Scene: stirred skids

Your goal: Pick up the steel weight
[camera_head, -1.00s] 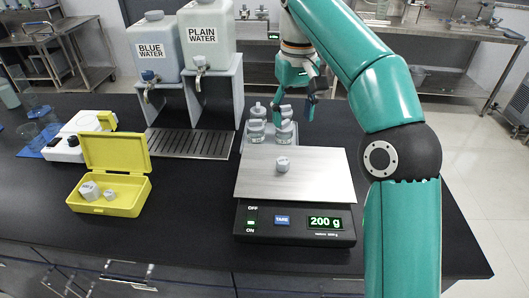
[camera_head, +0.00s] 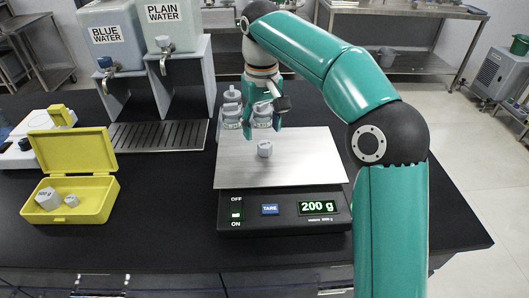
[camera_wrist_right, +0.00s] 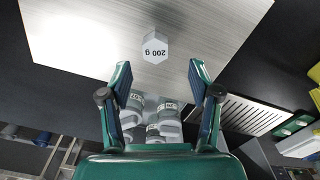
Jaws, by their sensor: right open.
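A small grey steel weight (camera_head: 265,149) stands on the bare steel plate of the scale (camera_head: 310,165), whose display reads 200 g. In the right wrist view the weight (camera_wrist_right: 155,47) is hexagonal, marked "200 g", and lies just beyond the fingertips, between their lines. My right gripper (camera_head: 262,130) is open and empty, just behind and above the weight, apart from it. Its two spread fingers also show in the right wrist view (camera_wrist_right: 159,78). Two more grey weights, a larger one (camera_head: 47,199) and a smaller one (camera_head: 71,201), lie in the open yellow case (camera_head: 95,207). My left gripper is out of view.
Several grey lidded containers (camera_head: 232,115) stand close behind the scale, partly hidden by my right gripper. Water tanks on stands (camera_head: 185,85) and a drip tray (camera_head: 160,136) are at the back left. Black bench top between the case and the scale is clear.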

